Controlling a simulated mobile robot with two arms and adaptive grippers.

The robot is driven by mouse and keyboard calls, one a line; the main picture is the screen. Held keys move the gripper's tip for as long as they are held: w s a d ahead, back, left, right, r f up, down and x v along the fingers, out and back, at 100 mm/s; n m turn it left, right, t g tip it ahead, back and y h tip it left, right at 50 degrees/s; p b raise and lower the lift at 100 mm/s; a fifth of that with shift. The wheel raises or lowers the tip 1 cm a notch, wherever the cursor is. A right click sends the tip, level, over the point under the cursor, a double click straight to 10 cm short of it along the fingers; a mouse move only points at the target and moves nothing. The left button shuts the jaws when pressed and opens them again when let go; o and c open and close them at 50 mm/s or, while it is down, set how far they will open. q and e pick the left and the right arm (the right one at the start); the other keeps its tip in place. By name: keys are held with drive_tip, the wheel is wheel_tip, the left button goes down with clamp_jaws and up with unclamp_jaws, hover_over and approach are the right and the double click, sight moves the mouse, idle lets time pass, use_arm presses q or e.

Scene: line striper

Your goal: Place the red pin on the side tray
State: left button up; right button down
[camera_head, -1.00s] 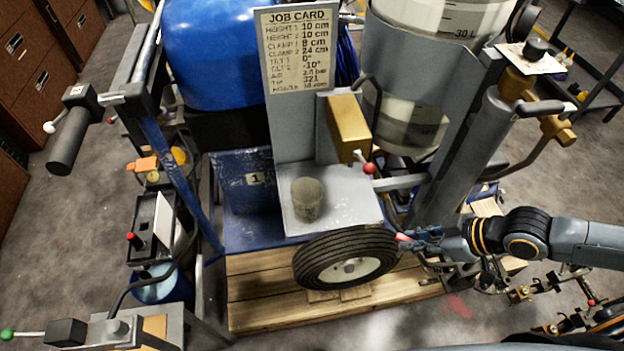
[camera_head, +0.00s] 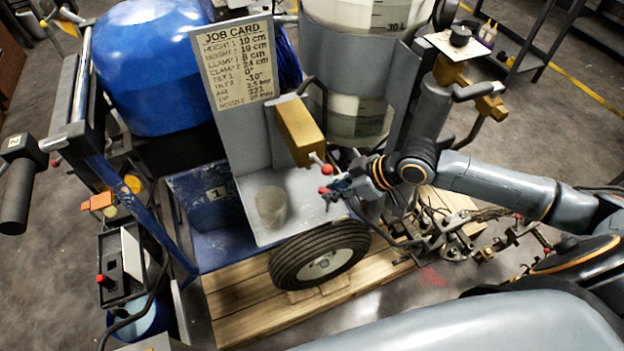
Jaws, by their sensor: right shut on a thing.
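My right gripper (camera_head: 336,190) reaches in from the right and is shut on the red pin (camera_head: 323,190), whose small red end shows at the fingertips. The rest of the pin is hidden by the fingers. The gripper is at the right edge of the flat grey side tray (camera_head: 301,214), below the job card panel. I cannot tell whether the pin is over the tray or touching it. My left gripper is out of view.
A red-knobbed lever (camera_head: 326,169) sticks out just above the gripper, beside a tan block (camera_head: 300,132). A black tyre (camera_head: 284,265) stands below the tray. Clamps and fittings (camera_head: 455,240) lie at right. The tray's right part is bare.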

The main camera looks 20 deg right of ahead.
drive_tip(key=shift+w+a, duration=0.65)
drive_tip(key=w+a+p, duration=0.2)
drive_tip(key=shift+w+a+f, duration=0.15)
drive_tip(key=shift+w+a, duration=0.05)
drive_tip(key=shift+a, duration=0.15)
drive_tip(key=shift+f, duration=0.15)
drive_tip(key=c, duration=1.3)
unclamp_jaws()
drive_tip(key=shift+c, duration=0.2)
